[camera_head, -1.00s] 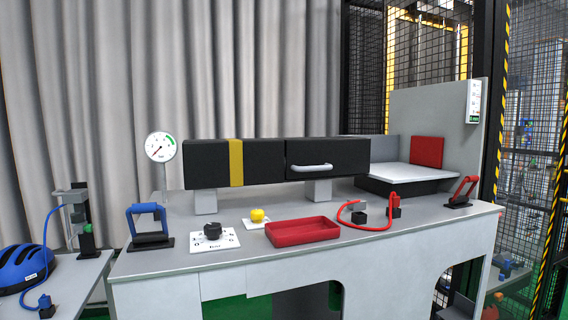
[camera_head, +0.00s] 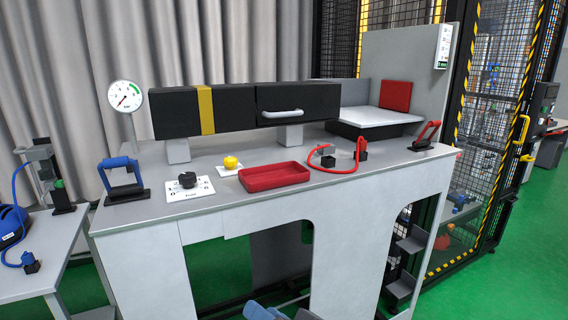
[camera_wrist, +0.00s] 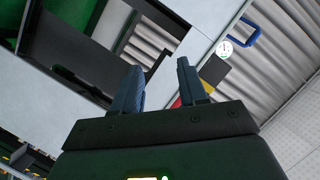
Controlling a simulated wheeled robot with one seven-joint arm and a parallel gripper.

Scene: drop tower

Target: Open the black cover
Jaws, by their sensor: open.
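The black cover (camera_head: 297,101) is the right part of a long black box raised on two grey blocks on the bench. It is shut, with a white bar handle (camera_head: 283,113) on its front. A yellow band (camera_head: 206,111) crosses the box left of it. In the wrist view my gripper (camera_wrist: 160,82) is open, with nothing between its two fingers. The wrist view is turned, and the pressure gauge shows past the fingers. My gripper is apart from the cover. In the head view, only a blue and grey piece, probably of my arm, shows at the bottom edge.
On the bench (camera_head: 330,205) stand a gauge (camera_head: 125,97), a blue-handled lever (camera_head: 122,178), a black knob (camera_head: 188,180), a yellow button (camera_head: 231,163), a red tray (camera_head: 274,177), a red cable (camera_head: 330,168) and a red-handled lever (camera_head: 427,135). A mesh fence (camera_head: 490,150) stands right. Green floor lies in front.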

